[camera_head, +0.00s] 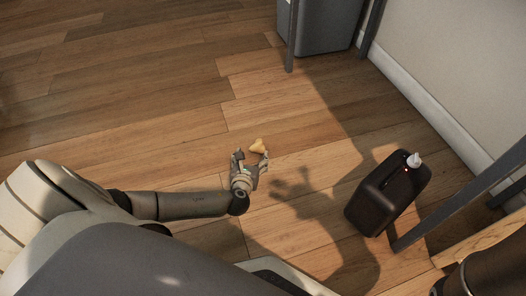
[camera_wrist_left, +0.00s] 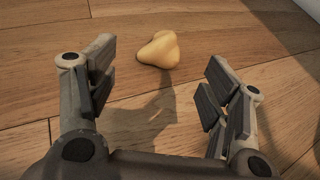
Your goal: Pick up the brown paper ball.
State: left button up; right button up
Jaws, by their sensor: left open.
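A small yellowish-tan crumpled lump (camera_head: 257,146), apparently the paper ball, lies on the wooden floor. It also shows in the left wrist view (camera_wrist_left: 158,50), at the top middle, ahead of the fingers. My left gripper (camera_head: 251,160) is open and empty, with the lump just beyond its fingertips. In the left wrist view the two fingers (camera_wrist_left: 160,88) stand wide apart on either side, and the lump lies beyond the gap between them. No contact shows. My right gripper is not in view.
A black box-shaped bin (camera_head: 388,192) with a crumpled white piece (camera_head: 414,160) on top stands to the right. A grey bin (camera_head: 322,25) stands at the back between dark table legs (camera_head: 293,40). A wall with a white baseboard (camera_head: 430,110) runs along the right. The floor left of the lump is clear.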

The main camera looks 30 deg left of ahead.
aim_at(256, 142)
pick_arm(q)
jog(key=b+x, duration=0.3)
jog(key=x, duration=0.1)
jog(key=shift+w+a+f, duration=0.1)
jog(key=shift+w+f, duration=0.1)
jog(key=shift+f, duration=0.05)
jog(key=shift+w+a+f+b, duration=0.1)
jog(key=shift+w+a+b, duration=0.1)
jog(key=shift+w+b, duration=0.2)
jog(key=b+x, duration=0.4)
jog(key=shift+w+a+b, duration=0.1)
jog(key=shift+w+b, duration=0.15)
jog(key=shift+b, duration=0.1)
jog(key=shift+w+a+b, duration=0.15)
jog(key=shift+w+b, duration=0.15)
jog(key=shift+w, duration=0.1)
jog(key=c, duration=0.8)
jog(key=shift+o, duration=0.2)
